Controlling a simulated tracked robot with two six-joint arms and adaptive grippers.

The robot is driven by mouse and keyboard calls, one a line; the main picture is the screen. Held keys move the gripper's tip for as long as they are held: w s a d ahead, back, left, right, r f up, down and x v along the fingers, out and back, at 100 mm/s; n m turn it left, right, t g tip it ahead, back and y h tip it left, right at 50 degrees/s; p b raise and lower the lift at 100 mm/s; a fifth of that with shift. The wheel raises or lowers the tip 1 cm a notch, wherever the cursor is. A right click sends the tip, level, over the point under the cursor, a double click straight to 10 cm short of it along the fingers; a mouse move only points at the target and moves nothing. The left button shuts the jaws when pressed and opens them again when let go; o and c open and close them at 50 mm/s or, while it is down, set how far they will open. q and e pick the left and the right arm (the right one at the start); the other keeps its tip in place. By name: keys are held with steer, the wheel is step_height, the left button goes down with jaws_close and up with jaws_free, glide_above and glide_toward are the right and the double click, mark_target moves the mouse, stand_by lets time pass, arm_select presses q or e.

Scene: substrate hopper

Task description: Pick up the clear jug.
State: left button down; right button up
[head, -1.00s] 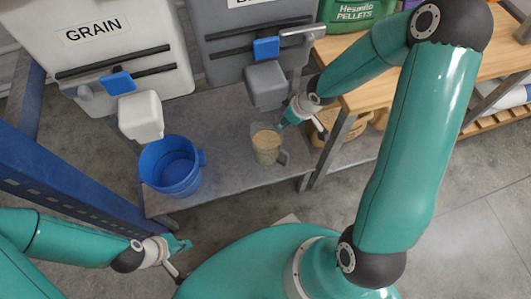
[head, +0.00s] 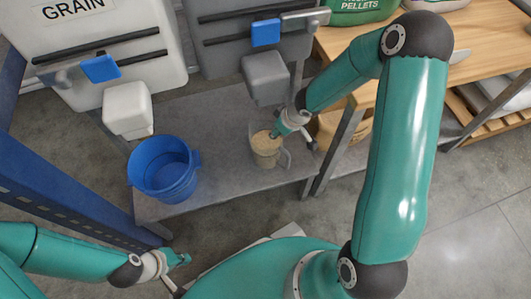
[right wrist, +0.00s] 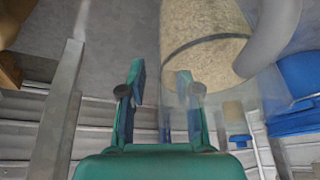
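The clear jug (head: 268,160) stands upright on the grey bench, holding tan grain-like material, its handle on the right. In the right wrist view the jug (right wrist: 205,62) fills the upper right, and its handle shows at the right. My right gripper (head: 276,134) is at the jug's upper right rim. In the wrist view the right gripper (right wrist: 162,85) is open; one finger is left of the jug's wall and the other overlaps the clear wall. Whether they touch it I cannot tell. My left gripper (head: 184,260) is low at the left, empty, and looks open.
A blue bucket (head: 165,172) stands left of the jug on the grey bench (head: 215,140). A white GRAIN hopper (head: 110,50) and a grey hopper (head: 225,45) overhang the bench, the grey spout (head: 265,78) just above the jug. A wooden table (head: 480,45) is at the right.

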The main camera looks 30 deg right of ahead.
jaws_close()
steer(key=shift+r, duration=0.2)
stand_by(0.4)
